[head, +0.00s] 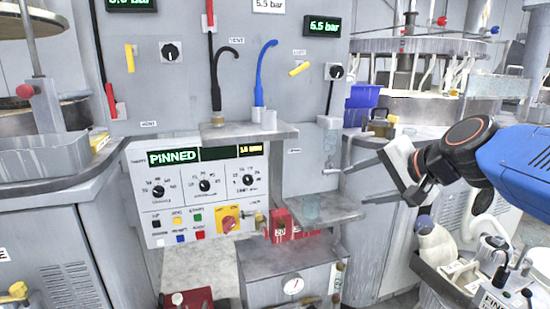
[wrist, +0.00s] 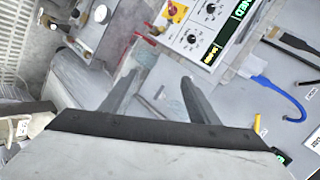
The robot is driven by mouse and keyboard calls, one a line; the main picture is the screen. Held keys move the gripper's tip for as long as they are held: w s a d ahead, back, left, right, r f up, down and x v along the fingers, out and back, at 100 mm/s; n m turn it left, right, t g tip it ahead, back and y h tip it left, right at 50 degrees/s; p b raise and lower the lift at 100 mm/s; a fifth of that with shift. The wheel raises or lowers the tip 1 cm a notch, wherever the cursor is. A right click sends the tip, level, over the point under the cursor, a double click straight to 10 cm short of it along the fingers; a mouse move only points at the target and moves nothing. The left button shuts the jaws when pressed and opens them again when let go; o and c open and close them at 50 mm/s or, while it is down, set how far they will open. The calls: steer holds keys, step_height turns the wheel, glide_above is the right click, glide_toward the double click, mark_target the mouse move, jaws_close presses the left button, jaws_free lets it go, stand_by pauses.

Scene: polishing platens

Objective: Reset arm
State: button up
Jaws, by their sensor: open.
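My gripper (head: 360,183) is at the right of the head view, at the end of my blue and black arm. Its two dark fingers point left and are spread apart, with nothing seen held between them. They are beside the grey cabinet with the control panel (head: 203,190), close to a small metal shelf (head: 325,208); I cannot tell whether they touch anything. In the wrist view my gripper (wrist: 155,88) also shows two separated fingers above the wide dark edge of its body. The panel (wrist: 208,30) appears tilted beyond them.
A red block (head: 281,226) sits below the panel's right side. A blue hose (head: 264,75) and a black hose (head: 217,78) rise from an upper shelf (head: 245,131). A blue bin (head: 362,99) stands on the bench behind. Round platen machines stand left and back right.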

steer(key=s+d+f+n+g+h, duration=0.2)
steer(key=s+d+f+n, duration=0.2)
steer(key=s+f, duration=0.6)
steer(key=s+d+f+n+g+h, duration=0.2)
steer(key=s+d+f+n+h, duration=0.1)
steer(key=s+f, duration=0.6)
steer(key=shift+s+d+f+n+g+h, duration=0.3)
steer(key=shift+s+d+f+n+g, duration=0.1)
steer(key=shift+d+f+n, duration=0.45)
steer(key=shift+w+a+r, duration=0.1)
steer(key=shift+a+r, duration=0.05)
stand_by(0.5)
